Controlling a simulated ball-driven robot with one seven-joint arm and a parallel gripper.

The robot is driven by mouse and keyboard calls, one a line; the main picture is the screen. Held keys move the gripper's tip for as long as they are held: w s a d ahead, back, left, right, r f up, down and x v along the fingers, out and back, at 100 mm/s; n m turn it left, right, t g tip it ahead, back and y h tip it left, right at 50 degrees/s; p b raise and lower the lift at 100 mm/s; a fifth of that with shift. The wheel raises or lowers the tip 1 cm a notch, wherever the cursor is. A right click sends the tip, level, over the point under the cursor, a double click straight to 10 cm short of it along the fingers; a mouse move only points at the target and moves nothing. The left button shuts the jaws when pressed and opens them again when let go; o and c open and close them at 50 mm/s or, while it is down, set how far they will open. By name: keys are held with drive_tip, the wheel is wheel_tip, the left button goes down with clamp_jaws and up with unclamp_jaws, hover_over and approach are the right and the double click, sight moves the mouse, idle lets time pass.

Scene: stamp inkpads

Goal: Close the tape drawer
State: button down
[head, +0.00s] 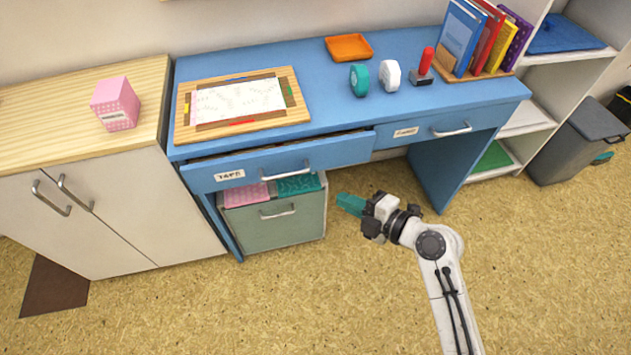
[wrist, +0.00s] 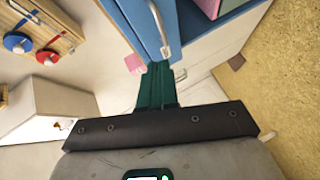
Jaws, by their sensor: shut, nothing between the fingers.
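The tape drawer (head: 275,165), blue with a TAPE label (head: 230,175) and a silver handle (head: 293,171), sits at the desk's left side. It is slightly open, with a dark gap along its top edge. My gripper (head: 345,203) has teal fingers and is shut and empty. In the head view it shows below and right of the drawer handle. In the wrist view the fingertips (wrist: 158,67) appear close to a blue front (wrist: 137,20) with a silver handle (wrist: 160,28), which looks like the tape drawer. I cannot tell whether they touch.
A green file cabinet (head: 275,222) with its top drawer showing pink and teal contents stands under the tape drawer. A second blue drawer (head: 400,138) is at right, looking shut. Tape rolls, a stamp and books stand on the blue desk (head: 300,65). The floor in front is clear.

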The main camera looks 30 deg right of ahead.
sight(308, 170)
drive_tip(key=x, duration=0.4)
drive_tip(key=d+p+x, duration=0.1)
drive_tip(key=x, duration=0.2)
drive_tip(key=d+x, duration=0.1)
drive_tip(key=x, duration=0.3)
drive_tip(key=shift+w+a+f+p, duration=0.1)
drive_tip(key=shift+w+f+p, duration=0.25)
drive_tip(key=shift+w, duration=0.25)
drive_tip(key=shift+w+f, duration=0.2)
drive_tip(key=shift+w, duration=0.25)
drive_tip(key=b, duration=0.1)
drive_tip(key=w+b, duration=0.1)
drive_tip(key=w+d+b, duration=0.1)
drive_tip(key=shift+w+f, duration=0.2)
drive_tip(key=shift+f, duration=0.05)
drive_tip(key=shift+w+d+r+b, duration=0.1)
drive_tip(key=shift+w+d+b, duration=0.05)
drive_tip(key=shift+w+b, duration=0.5)
drive_tip(key=shift+w+r, duration=0.1)
drive_tip(key=shift+r, duration=0.15)
drive_tip(key=shift+d, duration=0.1)
